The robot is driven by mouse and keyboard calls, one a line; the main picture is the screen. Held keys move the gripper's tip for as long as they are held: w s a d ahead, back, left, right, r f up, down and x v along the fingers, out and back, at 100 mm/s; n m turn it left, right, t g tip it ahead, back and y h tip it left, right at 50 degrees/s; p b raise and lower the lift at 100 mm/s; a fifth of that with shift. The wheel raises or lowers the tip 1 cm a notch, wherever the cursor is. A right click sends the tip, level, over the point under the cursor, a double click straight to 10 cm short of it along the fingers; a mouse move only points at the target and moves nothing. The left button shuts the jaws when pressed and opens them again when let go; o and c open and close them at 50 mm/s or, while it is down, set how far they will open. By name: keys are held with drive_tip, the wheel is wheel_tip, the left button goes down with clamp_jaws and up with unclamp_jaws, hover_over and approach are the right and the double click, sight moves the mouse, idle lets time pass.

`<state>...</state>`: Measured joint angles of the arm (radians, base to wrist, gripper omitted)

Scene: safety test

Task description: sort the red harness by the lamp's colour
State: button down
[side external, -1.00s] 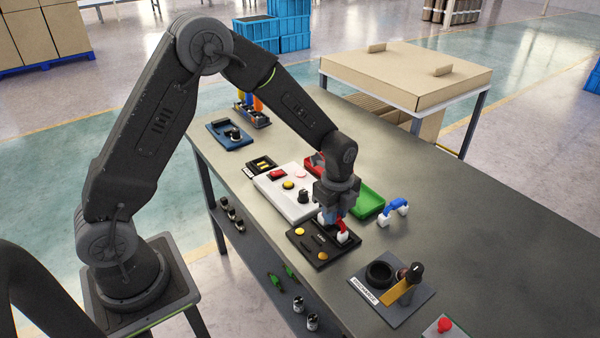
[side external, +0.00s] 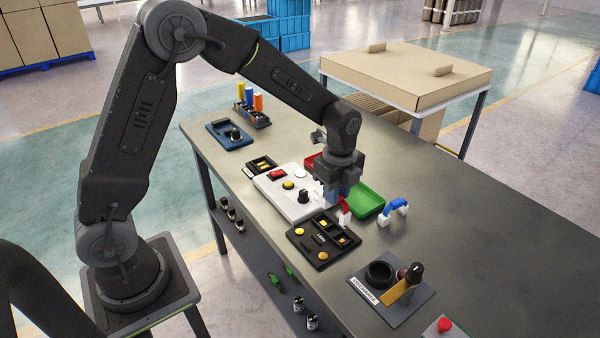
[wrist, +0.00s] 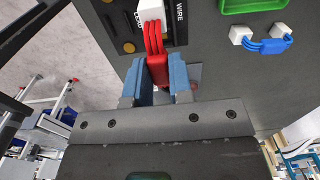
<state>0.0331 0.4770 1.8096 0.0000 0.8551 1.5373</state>
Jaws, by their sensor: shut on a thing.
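My gripper (side external: 340,192) is shut on the red harness (side external: 345,205), holding it above the black fixture (side external: 318,256). In the wrist view the blue fingers (wrist: 160,80) grip the harness's red wires (wrist: 157,55), with a white connector (wrist: 150,12) at the far end. The white panel (side external: 272,187) carries a red rectangular piece, a yellow button, a dark knob and a round lamp (side external: 300,173) that looks white. A green tray (side external: 370,203) lies right of my gripper; a red tray (side external: 310,160) behind it is partly hidden.
A blue harness with white ends (side external: 396,207) lies right of the green tray; it also shows in the wrist view (wrist: 265,45). A grey plate with a black ring and upright handle (side external: 410,285) and a red button (side external: 444,325) stand nearer. The table's right side is clear.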

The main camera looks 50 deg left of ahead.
drive_tip(key=shift+r, duration=0.1)
drive_tip(key=w+a, duration=1.6)
drive_tip(key=a, duration=0.5)
drive_tip(key=shift+d+f, duration=0.15)
drive_tip(key=shift+f, duration=2.4)
drive_tip(key=shift+f, duration=0.95)
drive_tip(key=c, duration=0.9)
unclamp_jaws()
drive_tip(key=shift+c, duration=0.2)
wheel_tip(320, 180, up, 7)
drive_tip(key=shift+r, duration=0.1)
